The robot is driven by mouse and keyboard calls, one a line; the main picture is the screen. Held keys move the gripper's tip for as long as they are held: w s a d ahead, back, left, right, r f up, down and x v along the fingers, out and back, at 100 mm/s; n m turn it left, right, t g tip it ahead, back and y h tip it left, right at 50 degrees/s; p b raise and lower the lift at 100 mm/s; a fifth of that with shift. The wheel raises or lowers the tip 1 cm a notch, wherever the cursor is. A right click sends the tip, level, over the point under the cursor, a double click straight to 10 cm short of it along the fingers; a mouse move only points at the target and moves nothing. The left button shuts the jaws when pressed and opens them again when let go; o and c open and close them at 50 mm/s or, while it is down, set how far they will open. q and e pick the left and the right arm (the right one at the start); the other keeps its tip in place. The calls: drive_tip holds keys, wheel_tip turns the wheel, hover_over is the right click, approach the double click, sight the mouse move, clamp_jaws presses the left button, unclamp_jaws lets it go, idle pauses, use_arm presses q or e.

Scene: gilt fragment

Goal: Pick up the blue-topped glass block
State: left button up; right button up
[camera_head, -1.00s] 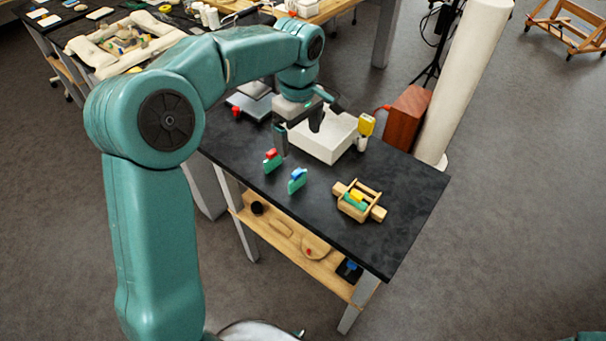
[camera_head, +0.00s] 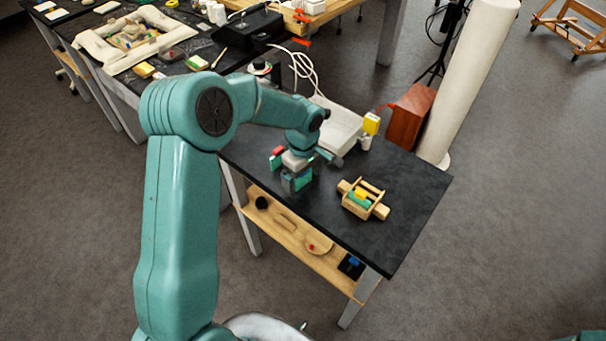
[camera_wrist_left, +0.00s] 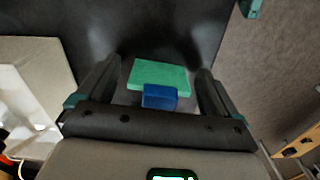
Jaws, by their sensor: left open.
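The blue-topped glass block shows in the left wrist view as a green slab (camera_wrist_left: 158,76) with a small blue top (camera_wrist_left: 160,97). It lies between the two fingers of my open left gripper (camera_wrist_left: 155,90), with dark gaps on both sides. In the head view my left gripper (camera_head: 296,181) is low over the front edge of the dark table (camera_head: 405,215), pointing down, and mostly hides the block.
A red-topped green block (camera_head: 276,157) stands close to the left gripper. A wooden holder (camera_head: 363,198) with yellow and green pieces sits to the right. A pale box (camera_head: 338,125) and a yellow-topped piece (camera_head: 371,124) are behind. The table's right end is clear.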

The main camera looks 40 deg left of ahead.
use_arm(q)
drive_tip(key=shift+f, duration=0.1)
drive_tip(key=shift+c, duration=0.3)
drive_tip(key=shift+w, duration=0.1)
drive_tip(key=c, duration=1.1)
